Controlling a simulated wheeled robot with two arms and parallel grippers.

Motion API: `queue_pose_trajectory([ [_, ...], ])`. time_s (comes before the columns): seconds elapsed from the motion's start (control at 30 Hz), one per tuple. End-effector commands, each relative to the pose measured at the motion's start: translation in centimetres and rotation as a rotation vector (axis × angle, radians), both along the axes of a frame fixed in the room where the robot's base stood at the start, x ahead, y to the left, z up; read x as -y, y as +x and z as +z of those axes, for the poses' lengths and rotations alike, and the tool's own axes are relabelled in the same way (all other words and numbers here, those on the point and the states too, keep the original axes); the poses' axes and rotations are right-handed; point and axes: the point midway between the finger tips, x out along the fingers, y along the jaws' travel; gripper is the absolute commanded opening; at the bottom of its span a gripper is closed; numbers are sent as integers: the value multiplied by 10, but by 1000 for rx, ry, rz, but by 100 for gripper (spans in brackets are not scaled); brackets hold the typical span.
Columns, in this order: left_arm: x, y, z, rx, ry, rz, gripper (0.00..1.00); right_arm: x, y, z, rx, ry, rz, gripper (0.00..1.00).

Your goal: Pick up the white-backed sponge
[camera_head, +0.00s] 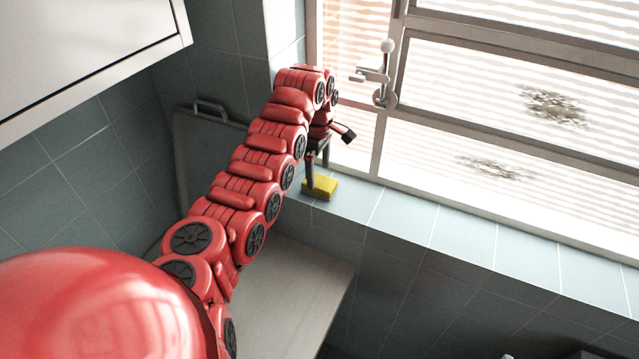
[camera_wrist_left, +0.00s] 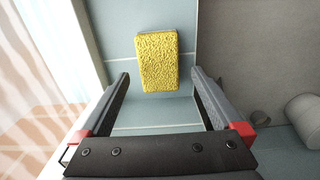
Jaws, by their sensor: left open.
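The sponge (camera_head: 321,187) lies flat on the tiled window ledge, its yellow face up. My right gripper is in neither view.
The tiled ledge (camera_head: 460,240) runs clear to the right. The window (camera_head: 500,120) with its handle (camera_head: 383,75) stands close behind my left gripper. A grey counter (camera_head: 290,290) lies below, and a white cabinet (camera_head: 80,50) hangs at the upper left.

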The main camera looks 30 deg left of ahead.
Motion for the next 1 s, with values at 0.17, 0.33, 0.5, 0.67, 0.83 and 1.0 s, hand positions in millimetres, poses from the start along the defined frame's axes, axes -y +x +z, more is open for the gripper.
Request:
queue_pose_trajectory([
  [0.17, -3, 0, -15, -8, 0, -1, 100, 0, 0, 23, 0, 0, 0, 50],
  [0.33, -5, 1, -36, -4, 0, 0, 100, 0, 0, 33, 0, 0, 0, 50],
  [0.5, -5, 1, -47, -5, 0, 0, 100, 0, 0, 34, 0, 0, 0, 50],
  [0.67, -5, 1, -48, -3, 1, 0, 100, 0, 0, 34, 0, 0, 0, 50],
  [0.83, -5, 1, -47, -2, 0, 0, 73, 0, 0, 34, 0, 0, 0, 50],
  [1.0, -5, 1, -47, -2, 0, 0, 42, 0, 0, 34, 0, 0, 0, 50],
])
